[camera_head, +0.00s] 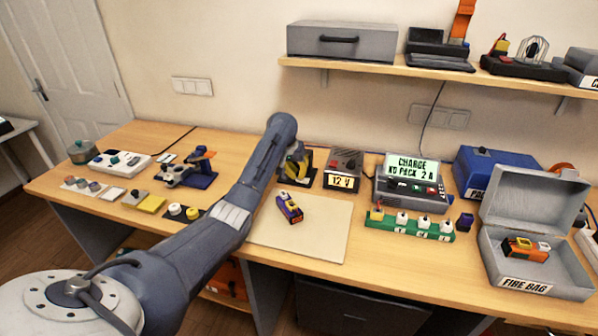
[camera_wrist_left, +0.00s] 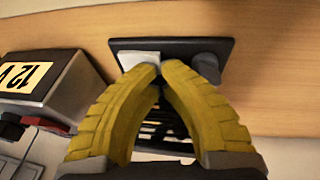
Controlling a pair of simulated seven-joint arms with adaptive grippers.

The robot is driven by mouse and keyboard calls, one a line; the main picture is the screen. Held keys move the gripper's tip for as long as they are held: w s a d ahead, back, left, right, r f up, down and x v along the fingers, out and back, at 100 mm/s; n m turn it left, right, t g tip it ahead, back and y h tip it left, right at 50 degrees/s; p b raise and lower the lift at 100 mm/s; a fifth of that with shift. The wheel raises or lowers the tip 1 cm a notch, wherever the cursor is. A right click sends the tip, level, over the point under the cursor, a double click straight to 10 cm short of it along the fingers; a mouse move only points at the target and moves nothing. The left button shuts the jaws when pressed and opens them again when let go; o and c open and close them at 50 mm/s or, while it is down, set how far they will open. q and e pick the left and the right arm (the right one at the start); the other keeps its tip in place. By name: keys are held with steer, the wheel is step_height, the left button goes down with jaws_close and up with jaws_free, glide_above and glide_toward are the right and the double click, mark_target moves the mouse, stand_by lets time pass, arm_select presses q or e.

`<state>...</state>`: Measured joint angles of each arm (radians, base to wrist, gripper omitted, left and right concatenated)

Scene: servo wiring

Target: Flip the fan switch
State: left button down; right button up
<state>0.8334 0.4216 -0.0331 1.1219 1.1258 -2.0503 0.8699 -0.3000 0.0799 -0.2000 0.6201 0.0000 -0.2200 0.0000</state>
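In the left wrist view a black panel (camera_wrist_left: 222,47) carries a white rocker-like switch (camera_wrist_left: 136,57) and a dark round knob (camera_wrist_left: 207,66). Below it is a black slatted grille (camera_wrist_left: 165,128), partly hidden by my fingers. My left gripper (camera_wrist_left: 160,68) has yellow fingers that meet or nearly meet at the tips, with nothing seen between them. The tips are at the lower right edge of the white switch; I cannot tell if they touch it. In the head view my left gripper (camera_head: 296,172) is at the black unit (camera_head: 308,158) at the back of the bench. My right gripper is out of view.
A 12 V supply (camera_head: 343,168) stands close right of the unit. A charger (camera_head: 410,188) and an open fire bag box (camera_head: 535,245) are farther right. A purple and yellow pack (camera_head: 289,207) lies on the pale mat (camera_head: 325,235). A shelf (camera_head: 380,67) runs above.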

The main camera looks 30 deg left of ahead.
arm_select(q)
steer(key=shift+s+a+f, duration=0.15)
steer(key=shift+a+f, duration=0.05)
steer(key=shift+f, duration=0.05)
stand_by(0.4)
steer(key=shift+d+r, duration=0.1)
steer(key=shift+d, duration=0.05)
steer(key=shift+w+d+r, duration=0.25)
steer(key=shift+d+r, duration=0.1)
steer(key=shift+d, duration=0.2)
steer(key=shift+r, duration=0.15)
steer(key=shift+w+r, duration=0.1)
steer(key=shift+r, duration=0.25)
steer(key=v, duration=1.3)
steer(key=shift+w+a, duration=0.3)
steer(key=shift+a, duration=0.1)
